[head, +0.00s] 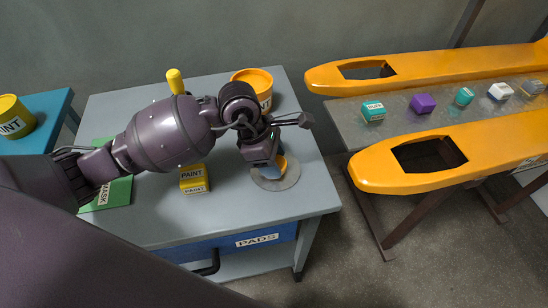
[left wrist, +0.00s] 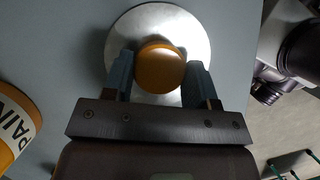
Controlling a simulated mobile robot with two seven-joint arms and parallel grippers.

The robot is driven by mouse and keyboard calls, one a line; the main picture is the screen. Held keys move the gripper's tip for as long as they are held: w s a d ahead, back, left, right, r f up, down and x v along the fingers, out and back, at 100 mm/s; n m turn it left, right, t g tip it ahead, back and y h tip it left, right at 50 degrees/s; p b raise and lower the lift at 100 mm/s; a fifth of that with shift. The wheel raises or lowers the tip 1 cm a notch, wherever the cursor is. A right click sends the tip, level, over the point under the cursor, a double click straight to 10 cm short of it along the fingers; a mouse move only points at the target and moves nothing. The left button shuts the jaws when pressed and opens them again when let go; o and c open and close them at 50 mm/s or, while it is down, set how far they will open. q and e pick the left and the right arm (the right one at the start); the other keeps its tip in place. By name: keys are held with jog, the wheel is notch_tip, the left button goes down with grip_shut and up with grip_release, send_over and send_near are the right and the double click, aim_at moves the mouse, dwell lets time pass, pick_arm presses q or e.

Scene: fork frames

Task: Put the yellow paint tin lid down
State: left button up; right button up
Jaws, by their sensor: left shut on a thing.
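The yellow paint tin lid (head: 284,183) is a grey disc with an orange-yellow knob, over the right front part of the grey table (head: 305,200). My left gripper (left wrist: 160,75) is above it, its two fingers shut on the knob from both sides. The lid also shows in the left wrist view (left wrist: 150,17), lying about level. I cannot tell whether its underside touches the tabletop. A yellow paint tin (head: 263,80) stands behind the gripper; it also shows at the left of the wrist view (left wrist: 17,125). My right gripper is not in view.
On the table are a yellow PAINT box (head: 194,180), a green MASK item (head: 117,193) and a yellow handle (head: 174,80). Another tin (head: 14,117) stands on a blue table at left. An orange-railed bench (head: 400,120) with several small blocks stands at right, beyond a gap.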

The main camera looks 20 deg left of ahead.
pick_arm(q)
jog(key=o, duration=0.9)
jog(key=shift+f, duration=0.1)
jog(key=shift+a+r, duration=0.1)
jog(key=shift+r, duration=0.4)
jog(key=p+v, duration=0.1)
jog(key=v, duration=1)
jog(key=shift+s+a+r+p, duration=0.1)
jog(key=shift+s+p, duration=0.05)
jog(key=shift+p, duration=0.25)
